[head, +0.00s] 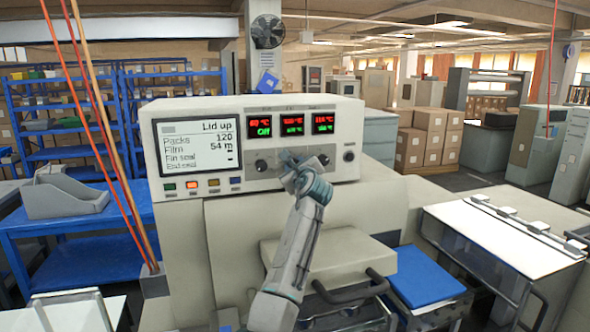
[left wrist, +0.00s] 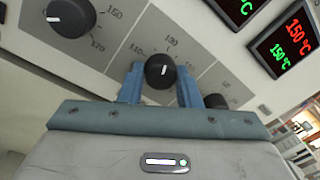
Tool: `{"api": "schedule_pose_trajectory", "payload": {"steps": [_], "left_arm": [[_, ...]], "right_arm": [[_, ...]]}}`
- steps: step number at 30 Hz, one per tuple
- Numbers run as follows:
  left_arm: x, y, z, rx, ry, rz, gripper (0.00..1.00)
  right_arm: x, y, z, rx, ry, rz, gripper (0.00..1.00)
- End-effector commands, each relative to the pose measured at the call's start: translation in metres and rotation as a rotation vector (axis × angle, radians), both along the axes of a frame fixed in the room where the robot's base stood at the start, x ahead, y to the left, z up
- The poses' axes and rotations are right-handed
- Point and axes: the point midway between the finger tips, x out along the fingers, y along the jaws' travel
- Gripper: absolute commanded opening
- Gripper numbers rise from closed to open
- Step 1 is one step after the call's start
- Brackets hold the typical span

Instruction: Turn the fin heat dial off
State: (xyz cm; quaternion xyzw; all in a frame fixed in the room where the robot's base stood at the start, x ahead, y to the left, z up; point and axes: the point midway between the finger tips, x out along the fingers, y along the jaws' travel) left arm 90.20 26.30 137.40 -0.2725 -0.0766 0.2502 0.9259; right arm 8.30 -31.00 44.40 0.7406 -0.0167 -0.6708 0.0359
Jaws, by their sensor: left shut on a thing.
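The machine's control panel (head: 228,140) has a row of black heat dials under three displays. My left gripper (head: 291,163) is at the panel front, over the middle of the dials. In the left wrist view its blue fingers (left wrist: 160,86) are shut on the middle dial (left wrist: 160,71), one on each side. A right dial (left wrist: 215,101) is partly hidden by the gripper. Dial names are too small to read. My right gripper is out of view.
The left display (head: 261,125) shows green "Off"; the others (head: 292,124) show figures. A screen (head: 199,146) reads "Lid up", with several coloured buttons below. A dark knob (head: 349,156) is at the panel's right end. Red and orange cords (head: 100,130) hang at left.

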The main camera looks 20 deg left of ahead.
Motion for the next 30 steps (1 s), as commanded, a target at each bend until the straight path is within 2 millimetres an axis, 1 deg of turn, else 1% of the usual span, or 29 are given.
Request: {"api": "schedule_pose_trajectory", "payload": {"steps": [1,11,30], "left_arm": [[0.000,0.000,-0.002,-0.026,-0.019,0.000,0.08],[0.000,0.000,-0.005,-0.272,-0.187,0.000,0.08],[0.000,0.000,-0.009,-0.776,-0.523,0.005,0.08]], "right_arm": [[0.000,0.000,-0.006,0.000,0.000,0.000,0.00],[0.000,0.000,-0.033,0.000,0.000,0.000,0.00],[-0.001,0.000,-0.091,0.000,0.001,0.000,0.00]]}}
